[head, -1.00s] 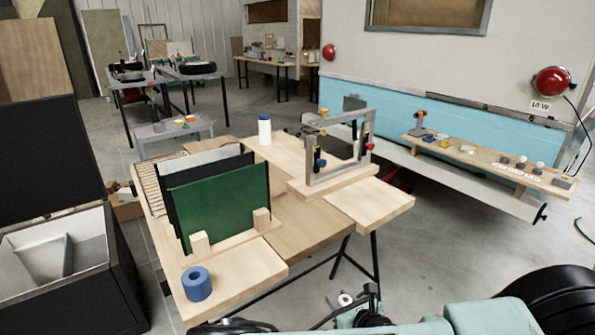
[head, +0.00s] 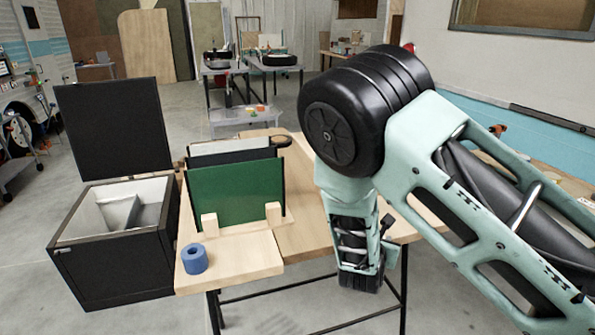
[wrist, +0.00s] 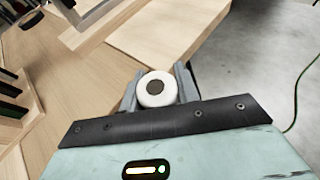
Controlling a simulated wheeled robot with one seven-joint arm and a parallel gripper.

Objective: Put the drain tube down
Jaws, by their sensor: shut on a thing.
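The drain tube shows in the wrist view as a white round end (wrist: 157,101) with a dark centre. My gripper (wrist: 160,79) is shut on it, with a grey finger on each side. The tube's length is hidden behind its own end. In the wrist view it is seen against the wooden table (wrist: 165,35) near the table's edge; I cannot tell how high it is held. In the head view my arm hangs over the right side of the table (head: 290,235), and the fingers and tube cannot be made out there.
A green panel (head: 237,194) stands upright in a wooden rack on the table, with darker panels behind it. A blue roll (head: 194,259) sits at the front left corner. A black chest (head: 120,268) with its lid raised stands left of the table. Grey floor lies right.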

